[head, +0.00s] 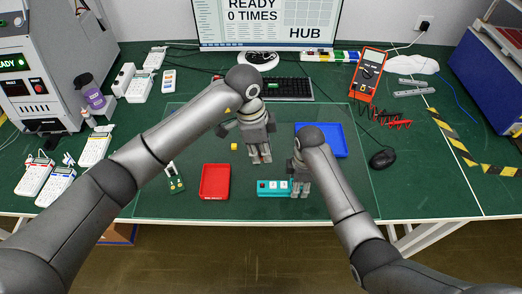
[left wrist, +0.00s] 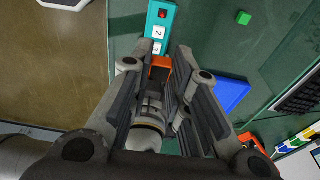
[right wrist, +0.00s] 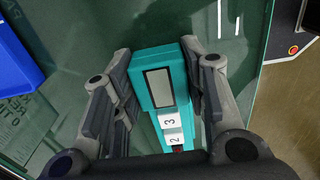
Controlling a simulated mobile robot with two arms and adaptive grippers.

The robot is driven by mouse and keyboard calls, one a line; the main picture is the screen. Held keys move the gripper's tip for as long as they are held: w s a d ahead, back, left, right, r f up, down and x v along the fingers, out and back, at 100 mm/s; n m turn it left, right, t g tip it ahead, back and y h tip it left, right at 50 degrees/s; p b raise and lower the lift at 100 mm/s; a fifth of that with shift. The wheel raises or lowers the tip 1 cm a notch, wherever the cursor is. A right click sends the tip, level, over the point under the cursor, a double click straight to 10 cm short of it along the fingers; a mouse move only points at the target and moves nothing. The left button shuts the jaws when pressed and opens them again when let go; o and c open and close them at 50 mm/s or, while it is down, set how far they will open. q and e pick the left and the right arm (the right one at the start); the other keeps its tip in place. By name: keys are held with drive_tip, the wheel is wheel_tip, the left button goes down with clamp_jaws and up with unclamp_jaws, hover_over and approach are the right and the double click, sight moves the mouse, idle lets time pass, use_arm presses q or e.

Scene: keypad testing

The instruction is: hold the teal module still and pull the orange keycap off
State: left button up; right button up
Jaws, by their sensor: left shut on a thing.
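The teal module (head: 264,188) lies on the mat at the front. It shows white keys 2 and 3 and a red button, also in the left wrist view (left wrist: 160,18). My right gripper (head: 300,192) reaches down over the module's right end. In the right wrist view its fingers stand against both sides of the module (right wrist: 140,60), around a grey rectangle (right wrist: 158,88) in a dark frame. My left gripper (head: 262,160) is up and left of the right one, shut on the orange keycap (left wrist: 160,62), apart from the module. The keycap is partly hidden by the fingers.
A red tray (head: 215,182) stands left of the module and a blue tray (head: 335,140) behind it. A small yellow cube (head: 234,147) and a green board (head: 176,185) lie to the left. A mouse (head: 383,158) and a red multimeter (head: 369,72) are to the right.

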drive_tip(key=o, duration=0.4)
drive_tip(key=shift+o, duration=0.2)
drive_tip(key=shift+r, duration=0.1)
wheel_tip(320, 180, up, 12)
drive_tip(key=shift+f, duration=0.2)
